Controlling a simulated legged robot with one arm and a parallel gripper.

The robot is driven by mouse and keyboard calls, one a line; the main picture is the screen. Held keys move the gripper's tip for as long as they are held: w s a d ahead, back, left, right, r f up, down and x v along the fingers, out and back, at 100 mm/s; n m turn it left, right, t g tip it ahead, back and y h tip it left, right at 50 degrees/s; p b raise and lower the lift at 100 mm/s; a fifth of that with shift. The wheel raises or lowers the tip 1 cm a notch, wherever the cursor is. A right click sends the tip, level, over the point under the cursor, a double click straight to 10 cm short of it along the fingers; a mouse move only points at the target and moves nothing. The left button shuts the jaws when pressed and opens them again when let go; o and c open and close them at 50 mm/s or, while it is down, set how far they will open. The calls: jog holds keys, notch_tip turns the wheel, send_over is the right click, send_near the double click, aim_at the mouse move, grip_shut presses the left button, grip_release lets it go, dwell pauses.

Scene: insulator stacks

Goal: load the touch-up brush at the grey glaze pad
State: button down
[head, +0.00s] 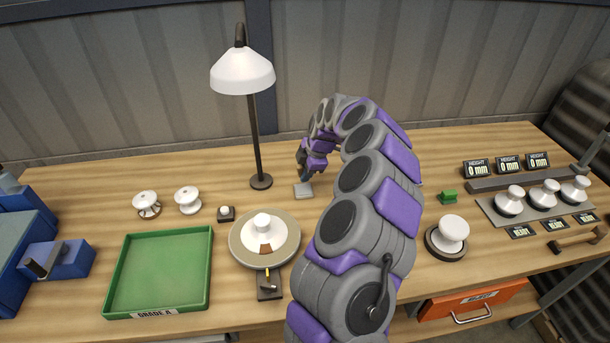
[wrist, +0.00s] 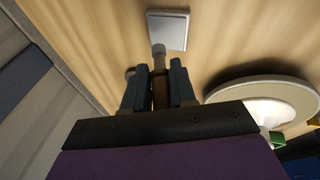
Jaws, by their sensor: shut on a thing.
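The grey glaze pad (head: 303,190) is a small flat square on the bench, right of the lamp foot; in the wrist view it lies at the top (wrist: 168,28). My gripper (head: 304,170) is just behind and above the pad in the head view. In the wrist view my gripper (wrist: 160,82) is shut on the touch-up brush (wrist: 158,58), which points toward the pad. The pale brush tip overlaps the pad's near-left edge in that view; I cannot tell whether it touches. In the head view the brush is too small to make out.
A round turntable (head: 245,255) with a white insulator stands in front of the pad. A desk lamp (head: 257,150) rises to the left. A green tray (head: 205,285), two white insulators (head: 188,200) and a blue fixture are farther left. Gauges and more insulators occupy the right.

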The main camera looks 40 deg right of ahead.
jog(key=shift+r+p, duration=0.45)
jog(key=shift+r, duration=1.5)
